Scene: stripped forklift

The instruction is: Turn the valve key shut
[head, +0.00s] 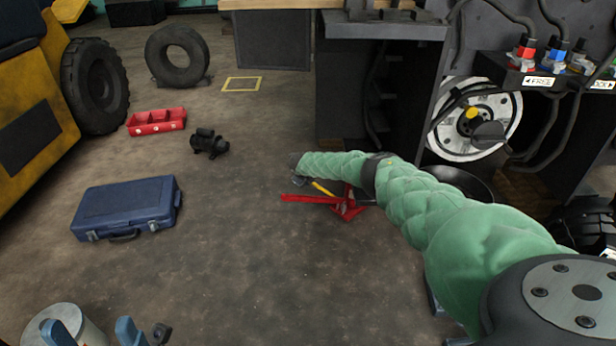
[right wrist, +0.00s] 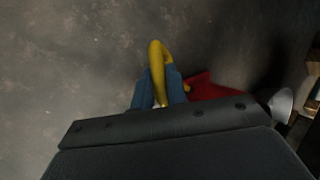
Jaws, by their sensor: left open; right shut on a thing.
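In the right wrist view, my right gripper (right wrist: 159,92) has its blue fingers shut on a bent yellow piece (right wrist: 157,56), which stands out beyond the fingertips. I cannot tell for sure that this is the valve key. In the head view the yellow piece (head: 322,188) shows beside a red low-lying thing (head: 345,206) on the floor, and my green-sleeved right arm hides most of that gripper. The red thing also shows in the right wrist view (right wrist: 205,88). My left gripper (head: 95,332) is open and empty at the lower left of the head view.
A blue case (head: 128,205), a red tray (head: 157,121) and a dark motor-like part (head: 208,143) lie on the floor at left. A forklift frame with a FREE/LOCK labelled panel (head: 535,80) stands at right.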

